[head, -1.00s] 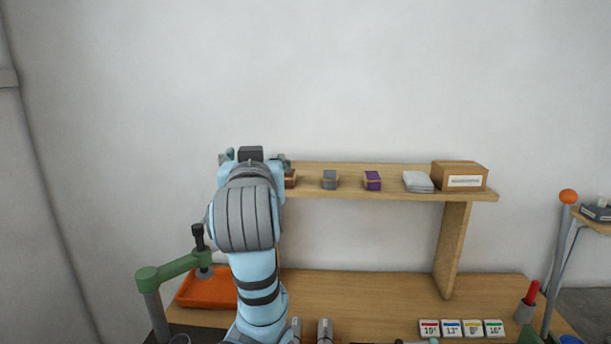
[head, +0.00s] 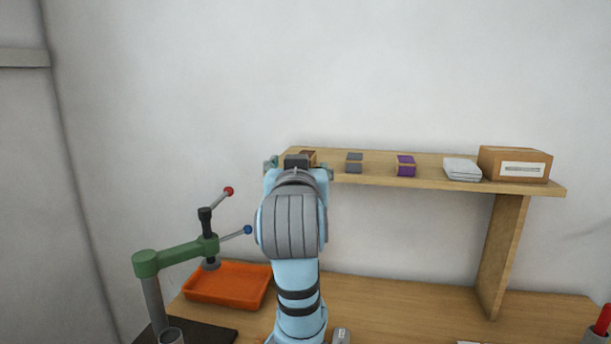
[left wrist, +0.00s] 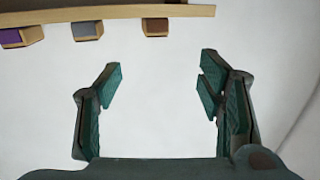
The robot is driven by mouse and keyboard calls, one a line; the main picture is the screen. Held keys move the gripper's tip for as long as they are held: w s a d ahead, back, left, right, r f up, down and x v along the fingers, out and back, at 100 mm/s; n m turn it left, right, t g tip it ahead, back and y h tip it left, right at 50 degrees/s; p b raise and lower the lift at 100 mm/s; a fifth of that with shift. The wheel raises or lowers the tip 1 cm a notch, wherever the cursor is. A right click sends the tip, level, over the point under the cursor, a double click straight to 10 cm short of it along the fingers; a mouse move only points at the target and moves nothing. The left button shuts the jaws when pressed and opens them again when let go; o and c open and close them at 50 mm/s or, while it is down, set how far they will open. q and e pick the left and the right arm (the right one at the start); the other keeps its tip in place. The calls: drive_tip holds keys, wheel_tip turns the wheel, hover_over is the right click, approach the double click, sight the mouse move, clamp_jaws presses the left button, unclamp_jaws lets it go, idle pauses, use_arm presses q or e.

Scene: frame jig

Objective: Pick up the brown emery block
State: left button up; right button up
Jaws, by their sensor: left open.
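The brown emery block (head: 307,154) sits at the left end of the wooden shelf, partly hidden behind my left gripper in the head view. In the left wrist view the brown block (left wrist: 156,27) stands at the shelf edge, beyond the fingertips and roughly centred between them. My left gripper (left wrist: 161,75) is open and empty, its two green-padded fingers apart and not touching the block. In the head view the left gripper (head: 297,163) is mostly hidden by its own wrist. My right gripper is not in view.
On the shelf (head: 430,171) stand a grey block (head: 354,163), a purple block (head: 405,166), a white stack (head: 462,169) and a cardboard box (head: 515,164). An orange tray (head: 228,286) and a green clamp arm (head: 180,256) stand left of my arm.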

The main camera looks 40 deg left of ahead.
use_arm(q)
drive_tip(key=x, duration=0.4)
drive_tip(key=p+x, duration=0.1)
drive_tip(key=x, duration=0.4)
drive_tip(key=p+x, duration=0.1)
drive_tip(key=x, duration=0.4)
drive_tip(key=shift+w+d+f, duration=0.15)
drive_tip(key=shift+w+d, duration=0.1)
drive_tip(key=shift+w, duration=0.15)
drive_tip(key=shift+w+a+f, duration=0.1)
drive_tip(key=shift+w+a, duration=0.05)
drive_tip(key=shift+w, duration=0.05)
drive_tip(key=shift+s, duration=0.1)
drive_tip(key=c, duration=1.4)
